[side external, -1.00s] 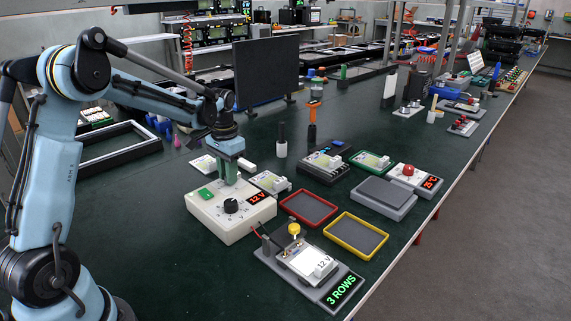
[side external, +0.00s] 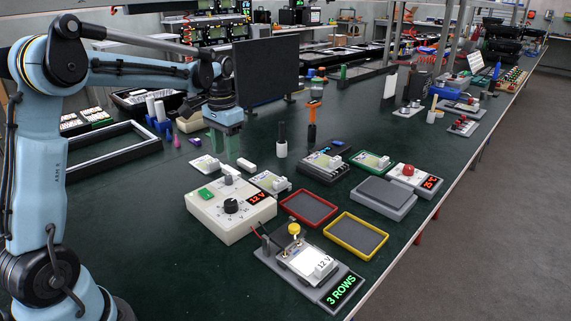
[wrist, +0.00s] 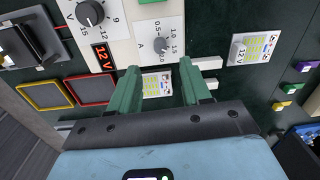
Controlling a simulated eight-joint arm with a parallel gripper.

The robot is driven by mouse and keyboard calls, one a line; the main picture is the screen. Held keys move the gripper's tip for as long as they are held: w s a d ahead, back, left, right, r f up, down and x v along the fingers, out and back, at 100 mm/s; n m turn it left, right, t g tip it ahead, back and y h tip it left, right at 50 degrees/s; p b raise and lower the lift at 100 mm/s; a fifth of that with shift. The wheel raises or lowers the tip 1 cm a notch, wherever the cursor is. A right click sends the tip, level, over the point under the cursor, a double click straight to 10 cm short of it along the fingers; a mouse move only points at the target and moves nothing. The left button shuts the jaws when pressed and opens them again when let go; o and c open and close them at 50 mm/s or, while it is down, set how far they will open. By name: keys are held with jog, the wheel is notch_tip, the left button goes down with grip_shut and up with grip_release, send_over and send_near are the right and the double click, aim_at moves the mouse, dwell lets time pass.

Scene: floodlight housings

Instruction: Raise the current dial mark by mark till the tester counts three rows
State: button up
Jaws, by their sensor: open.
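The cream power supply (side external: 232,222) stands on the green bench, with a black voltage knob (side external: 231,206) and a red display reading 12 V. The smaller grey current dial (wrist: 161,46), marked A, is at its back edge and also shows in the side view (side external: 228,181). The tester (side external: 308,268) holds a white board labelled 12 V, and its green display (side external: 341,289) reads 3 ROWS. My gripper (wrist: 160,72) is open and empty, with green fingers raised above and behind the supply, apart from the current dial.
A red-rimmed tray (side external: 309,207) and a yellow-rimmed tray (side external: 356,236) lie right of the supply. White label cards with small blocks lie behind it. A black panel (side external: 266,72) stands at the back. The bench front left is clear.

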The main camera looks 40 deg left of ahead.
jog(key=shift+r, duration=2.35)
jog(key=s+d+f+t, duration=0.2)
jog(key=s+d+t, duration=0.1)
jog(key=s+d, duration=0.3)
jog(key=s+d+f+t, duration=0.2)
jog(key=s+d+t, duration=0.2)
jog(key=s+d, duration=0.3)
jog(key=d, duration=0.4)
jog(key=shift+d+m, duration=0.15)
jog(key=shift+m, duration=0.25)
